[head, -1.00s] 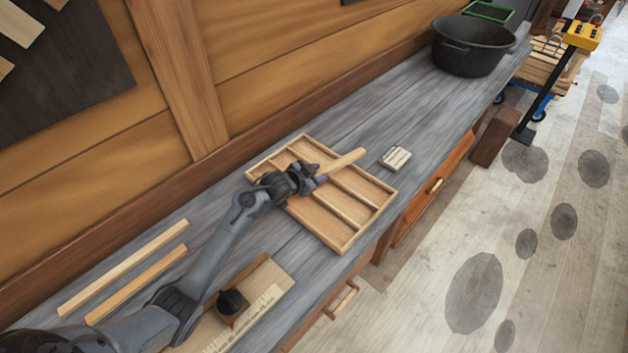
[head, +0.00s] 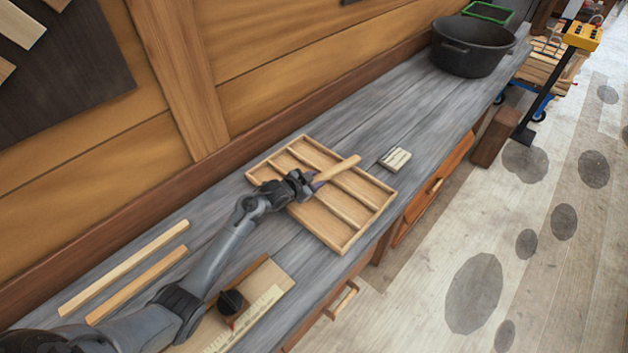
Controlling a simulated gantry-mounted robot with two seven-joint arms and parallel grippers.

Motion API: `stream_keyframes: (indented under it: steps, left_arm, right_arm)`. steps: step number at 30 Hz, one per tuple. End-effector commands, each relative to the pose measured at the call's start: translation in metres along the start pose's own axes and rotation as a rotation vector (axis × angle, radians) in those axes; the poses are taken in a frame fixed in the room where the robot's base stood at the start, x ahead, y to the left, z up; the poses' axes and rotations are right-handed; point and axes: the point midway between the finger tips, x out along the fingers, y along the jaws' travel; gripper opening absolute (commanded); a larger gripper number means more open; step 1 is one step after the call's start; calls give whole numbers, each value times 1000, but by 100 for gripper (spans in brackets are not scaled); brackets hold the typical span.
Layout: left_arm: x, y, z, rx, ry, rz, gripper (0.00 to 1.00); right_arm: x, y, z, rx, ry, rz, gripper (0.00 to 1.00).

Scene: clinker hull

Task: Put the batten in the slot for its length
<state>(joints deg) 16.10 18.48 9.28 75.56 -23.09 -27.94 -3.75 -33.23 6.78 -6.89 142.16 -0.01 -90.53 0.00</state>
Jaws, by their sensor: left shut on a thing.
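A short wooden batten (head: 338,170) is in my left gripper (head: 312,184), which is shut on it. The batten points up and to the right, over the slotted wooden tray (head: 343,246). The tray lies on the grey bench and has several slots split by thin dividers. The gripper and batten cover part of the middle slots. I cannot tell whether the batten touches a divider. My right gripper does not show.
Two longer battens (head: 123,267) (head: 137,284) lie on the bench at left. A board with a ruler scale (head: 262,302) and dark knob (head: 231,302) is at the front. A small pale slatted block (head: 395,159) lies right of the tray. A black tub (head: 470,48) stands farther back.

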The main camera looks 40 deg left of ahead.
Motion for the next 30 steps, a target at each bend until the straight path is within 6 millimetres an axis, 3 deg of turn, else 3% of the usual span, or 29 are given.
stream_keyframes:
  steps: [1, 6, 14, 20, 30]
  left_arm:
    - [0, 0, 0, 0, 0, 0, 40]
    - [0, 0, 0, 0, 0, 0, 61]
    - [0, 0, 1, 0, 0, 0, 61]
    - [3, 2, 6, -1, -1, 0, 61]
    - [-53, 1, 6, 3, -1, 0, 61]
  right_arm:
    - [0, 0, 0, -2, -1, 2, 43]
    - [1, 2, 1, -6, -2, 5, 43]
    - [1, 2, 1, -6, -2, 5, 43]
    - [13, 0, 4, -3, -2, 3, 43]
    - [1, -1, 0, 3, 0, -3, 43]
